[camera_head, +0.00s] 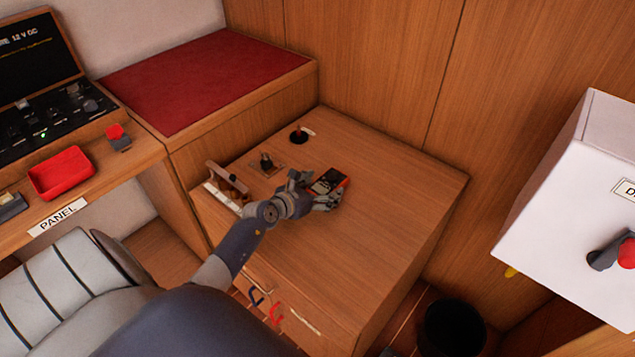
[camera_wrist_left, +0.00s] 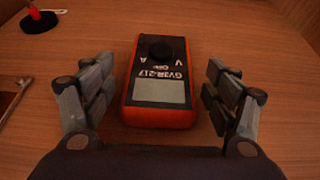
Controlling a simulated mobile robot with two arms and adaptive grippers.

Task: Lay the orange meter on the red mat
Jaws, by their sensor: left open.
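The orange meter (camera_wrist_left: 158,85) lies on the wooden cabinet top, its dark face and grey screen upward. It also shows in the head view (camera_head: 329,182), partly covered by my gripper. My left gripper (camera_head: 312,190) is open over the meter. In the left wrist view, the fingers of my left gripper (camera_wrist_left: 160,100) stand on either side of the meter, with a gap on each side. The red mat (camera_head: 208,78) covers a raised wooden ledge at the upper left of the head view and is bare. My right gripper is not in view.
A small wooden rack (camera_head: 228,184) and a black knob on a plate (camera_head: 267,163) are left of the gripper. A black round base with a red top (camera_head: 299,135) stands behind. A red tray (camera_head: 61,173) is on the panel desk. The cabinet's right side is clear.

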